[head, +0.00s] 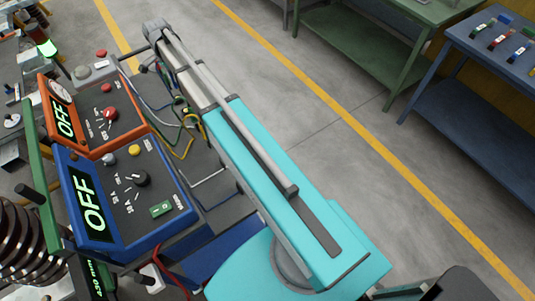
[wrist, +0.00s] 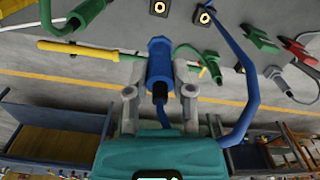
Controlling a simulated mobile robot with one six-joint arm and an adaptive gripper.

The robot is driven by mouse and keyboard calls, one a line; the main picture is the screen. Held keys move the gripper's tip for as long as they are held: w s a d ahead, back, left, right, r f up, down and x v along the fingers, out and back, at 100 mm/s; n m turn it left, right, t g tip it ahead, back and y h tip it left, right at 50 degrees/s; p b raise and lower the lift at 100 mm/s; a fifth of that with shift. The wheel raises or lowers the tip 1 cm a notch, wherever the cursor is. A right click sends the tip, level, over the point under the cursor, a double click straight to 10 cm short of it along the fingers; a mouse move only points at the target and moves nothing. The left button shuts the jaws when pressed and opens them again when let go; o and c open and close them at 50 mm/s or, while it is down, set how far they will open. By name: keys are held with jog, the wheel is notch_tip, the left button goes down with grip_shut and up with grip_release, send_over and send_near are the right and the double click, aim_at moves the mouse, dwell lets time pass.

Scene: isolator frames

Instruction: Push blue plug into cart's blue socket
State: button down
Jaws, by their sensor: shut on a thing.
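In the wrist view, my gripper (wrist: 160,90) is shut on the blue plug (wrist: 160,60), with one grey finger on each side. The plug points up the picture, and its blue cable (wrist: 250,92) leaves behind it and loops around to the right and up. Two dark sockets with yellowish rings, a left one (wrist: 159,7) and a right one (wrist: 205,16), show beyond the plug. The plug appears apart from both. I cannot tell which socket is the blue one. In the head view my arm hides the gripper and plug.
A yellow-handled lead (wrist: 75,49) lies left of the plug, a green plug (wrist: 210,62) close on its right. Red (wrist: 301,50) and green (wrist: 258,38) clips are farther right. The cart's orange box (head: 95,115) and blue box (head: 125,195) both read OFF. Floor right of my arm is clear.

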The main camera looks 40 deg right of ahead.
notch_tip(320, 180, up, 7)
jog(key=p, duration=0.5)
jog(key=shift+f, duration=0.15)
jog(key=shift+s+f, duration=0.1)
jog(key=shift+s, duration=0.05)
